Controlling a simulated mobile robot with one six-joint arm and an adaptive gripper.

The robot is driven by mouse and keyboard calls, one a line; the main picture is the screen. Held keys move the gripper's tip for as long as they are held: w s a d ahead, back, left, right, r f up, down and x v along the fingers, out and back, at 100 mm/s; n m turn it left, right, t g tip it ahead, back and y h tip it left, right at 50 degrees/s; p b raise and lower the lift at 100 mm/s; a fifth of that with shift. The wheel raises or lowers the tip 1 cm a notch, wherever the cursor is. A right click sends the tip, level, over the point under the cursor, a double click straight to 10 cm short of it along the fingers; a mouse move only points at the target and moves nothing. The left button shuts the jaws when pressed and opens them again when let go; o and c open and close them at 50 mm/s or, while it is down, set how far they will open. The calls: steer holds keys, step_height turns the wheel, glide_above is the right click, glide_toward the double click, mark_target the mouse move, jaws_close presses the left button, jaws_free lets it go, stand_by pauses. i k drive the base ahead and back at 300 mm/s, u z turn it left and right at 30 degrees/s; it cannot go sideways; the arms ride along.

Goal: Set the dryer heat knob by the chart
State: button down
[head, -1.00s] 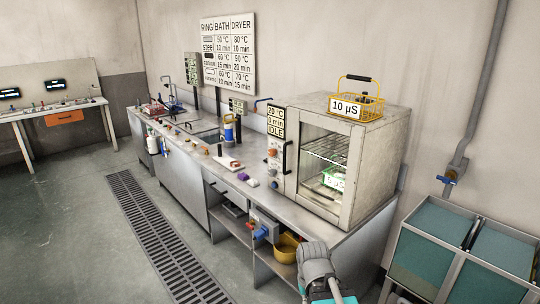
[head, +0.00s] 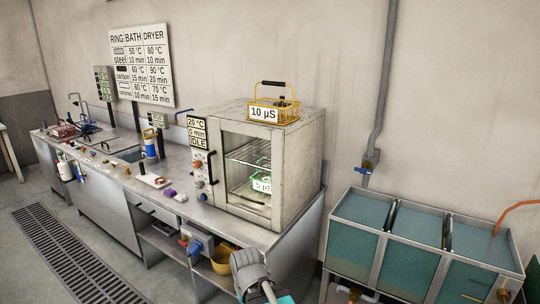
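The dryer (head: 312,150) is a grey box with a glass door on the bench. Its display (head: 197,132) reads 20 °C, 0 min, IDLE. Below it sit an orange-red knob (head: 198,163) and a lower knob (head: 199,183); their settings are too small to read. The wall chart (head: 141,65) has RING, BATH and DRYER columns. Its dryer entries look like 80 °C 10 min for steel, 90 °C 20 min for carbon and 70 °C 15 min in the bottom row. A green basket (head: 261,181) stands inside the dryer.
A yellow basket (head: 273,115) labelled 10 µS stands on the dryer. A yellow bowl (head: 222,262) sits on the shelf below. Teal tanks (head: 405,240) stand right. Floor at left is clear.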

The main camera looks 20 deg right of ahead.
mark_target(197, 164)
steer(key=k, duration=0.65)
steer(key=u, duration=0.2)
steer(key=i, duration=1.75)
steer(key=z, duration=0.8)
